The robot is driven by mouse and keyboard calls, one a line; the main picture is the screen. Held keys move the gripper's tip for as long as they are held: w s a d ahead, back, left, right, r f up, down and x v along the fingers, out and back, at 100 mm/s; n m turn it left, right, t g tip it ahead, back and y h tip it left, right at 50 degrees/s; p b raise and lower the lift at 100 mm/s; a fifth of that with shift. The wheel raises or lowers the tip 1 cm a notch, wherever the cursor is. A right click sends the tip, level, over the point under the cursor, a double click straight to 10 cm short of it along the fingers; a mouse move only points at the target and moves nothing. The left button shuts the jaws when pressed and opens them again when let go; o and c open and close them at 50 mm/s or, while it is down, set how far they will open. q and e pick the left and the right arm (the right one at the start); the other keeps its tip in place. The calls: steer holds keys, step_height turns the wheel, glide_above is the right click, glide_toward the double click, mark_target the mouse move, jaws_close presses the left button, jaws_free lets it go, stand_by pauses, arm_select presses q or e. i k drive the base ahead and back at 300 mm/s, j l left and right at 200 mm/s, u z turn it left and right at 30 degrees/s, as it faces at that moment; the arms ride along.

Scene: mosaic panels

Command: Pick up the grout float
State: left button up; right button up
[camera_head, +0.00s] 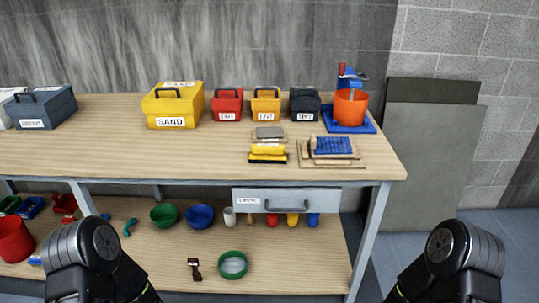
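No item is plainly recognisable as the grout float at this size. A small group lies near the table's front edge, right of centre. It holds a flat grey piece (269,132), a yellow block (268,148) and a flat black-and-yellow piece (267,158); one of these may be the float. Beside them on the right, a blue mosaic panel (333,146) lies on light brown boards (345,163). My two dark arms show at the bottom left and bottom right, well short of the table. Neither gripper's fingertips are in view.
On the wooden table (90,150) stand a yellow SAND box (175,106), red (227,105), yellow and dark toolboxes, and an orange bucket (350,107) on a blue stand. A drawer (287,200) hangs below. The lower shelf holds bowls and cups. The table's left front is clear.

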mark_target(275, 154)
steer(key=i+j, duration=0.9)
steer(key=j, duration=0.25)
steer(key=z, duration=1.4)
